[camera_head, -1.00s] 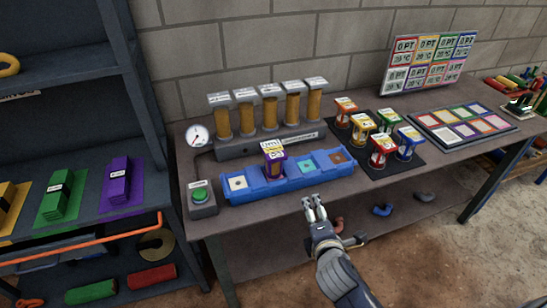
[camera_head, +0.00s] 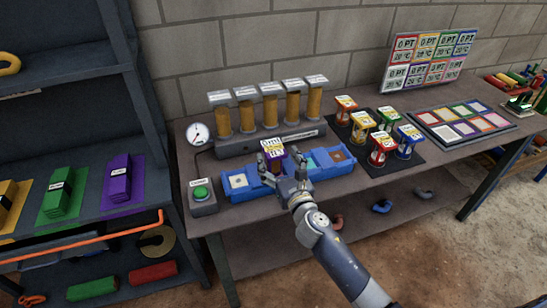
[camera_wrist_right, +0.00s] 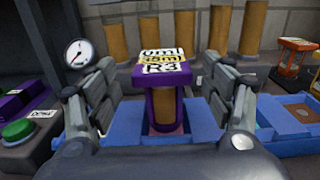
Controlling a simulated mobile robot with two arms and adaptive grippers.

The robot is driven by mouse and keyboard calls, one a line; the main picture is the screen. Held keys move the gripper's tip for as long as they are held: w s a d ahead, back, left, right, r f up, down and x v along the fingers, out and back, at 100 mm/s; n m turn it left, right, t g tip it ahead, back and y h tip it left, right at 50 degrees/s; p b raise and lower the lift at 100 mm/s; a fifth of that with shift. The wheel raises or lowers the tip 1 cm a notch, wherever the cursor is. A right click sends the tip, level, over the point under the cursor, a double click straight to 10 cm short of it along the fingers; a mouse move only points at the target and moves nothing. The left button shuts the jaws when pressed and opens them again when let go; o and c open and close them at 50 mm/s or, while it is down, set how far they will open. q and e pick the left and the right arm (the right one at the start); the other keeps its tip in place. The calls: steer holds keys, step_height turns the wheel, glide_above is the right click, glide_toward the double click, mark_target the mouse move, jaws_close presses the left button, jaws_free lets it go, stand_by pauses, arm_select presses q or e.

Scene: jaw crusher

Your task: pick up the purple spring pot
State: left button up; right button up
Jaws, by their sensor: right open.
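The purple spring pot (camera_head: 271,150) stands upright in the blue tray (camera_head: 238,192), with a white and yellow label on its top. My right gripper (camera_head: 283,172) is at the front of the pot in the head view and partly hides its lower part. In the right wrist view the purple spring pot (camera_wrist_right: 165,95) stands between the two open fingers of my right gripper (camera_wrist_right: 163,100). Gaps show between the fingers and the pot on both sides. My left gripper is not in view.
A row of orange cylinders (camera_head: 270,112) stands behind the tray. A green button box (camera_head: 202,196) and a gauge (camera_head: 197,133) are to its left. Several coloured pots stand on a black mat (camera_head: 406,167) to the right, beside a coloured panel (camera_head: 460,124).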

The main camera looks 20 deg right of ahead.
mark_target(269, 140)
steer(key=shift+w+r, duration=0.1)
steer(key=shift+w, duration=0.35)
steer(key=w, duration=0.4)
steer(key=shift+w, duration=0.1)
steer(key=c, duration=1.3)
